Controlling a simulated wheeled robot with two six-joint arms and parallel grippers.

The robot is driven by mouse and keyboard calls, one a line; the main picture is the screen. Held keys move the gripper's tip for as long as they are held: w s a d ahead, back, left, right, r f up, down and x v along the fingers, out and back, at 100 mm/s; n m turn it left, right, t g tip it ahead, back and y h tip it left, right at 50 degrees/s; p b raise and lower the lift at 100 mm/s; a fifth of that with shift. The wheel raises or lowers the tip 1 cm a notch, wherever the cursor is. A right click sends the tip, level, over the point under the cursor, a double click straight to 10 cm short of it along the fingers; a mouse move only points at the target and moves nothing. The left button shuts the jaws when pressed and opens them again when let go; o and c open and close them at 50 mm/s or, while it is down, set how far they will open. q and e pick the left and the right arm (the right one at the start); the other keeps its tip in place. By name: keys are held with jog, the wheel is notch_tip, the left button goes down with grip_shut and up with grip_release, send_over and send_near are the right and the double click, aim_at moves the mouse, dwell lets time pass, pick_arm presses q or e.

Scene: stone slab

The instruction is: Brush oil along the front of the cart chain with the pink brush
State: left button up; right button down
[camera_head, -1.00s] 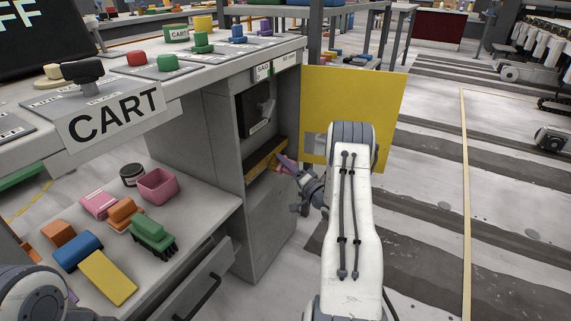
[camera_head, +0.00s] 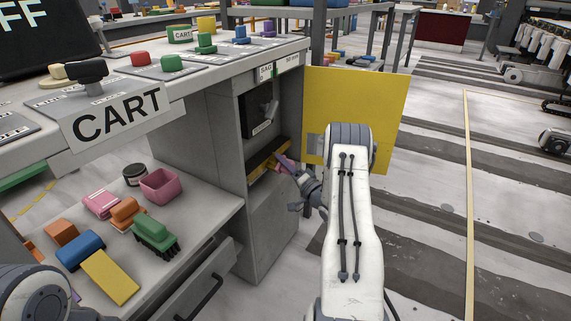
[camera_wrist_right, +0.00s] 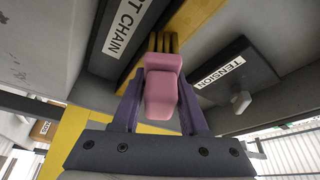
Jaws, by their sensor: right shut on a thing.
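My right gripper (camera_head: 288,168) reaches into the open grey cabinet. It is shut on the pink brush (camera_wrist_right: 162,88), whose yellow-brown bristles (camera_wrist_right: 163,42) point up and away in the right wrist view. The bristles are beside a dark panel with a label ending in "T CHAIN" (camera_wrist_right: 125,25) and overlap a yellow strip in that view. I cannot make out the chain links or tell whether the bristles touch anything. My left arm shows at the lower left of the head view. Only a small purple piece, perhaps a finger of my left gripper (camera_head: 76,297), shows beside it.
A yellow door panel (camera_head: 385,100) stands just behind my right arm. The lower shelf holds a pink tub (camera_head: 160,185), a dark jar (camera_head: 135,174), a green brush (camera_head: 155,236) and several blocks.

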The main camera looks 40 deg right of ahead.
jog(key=shift+w+a, duration=0.15)
jog(key=shift+w, duration=0.15)
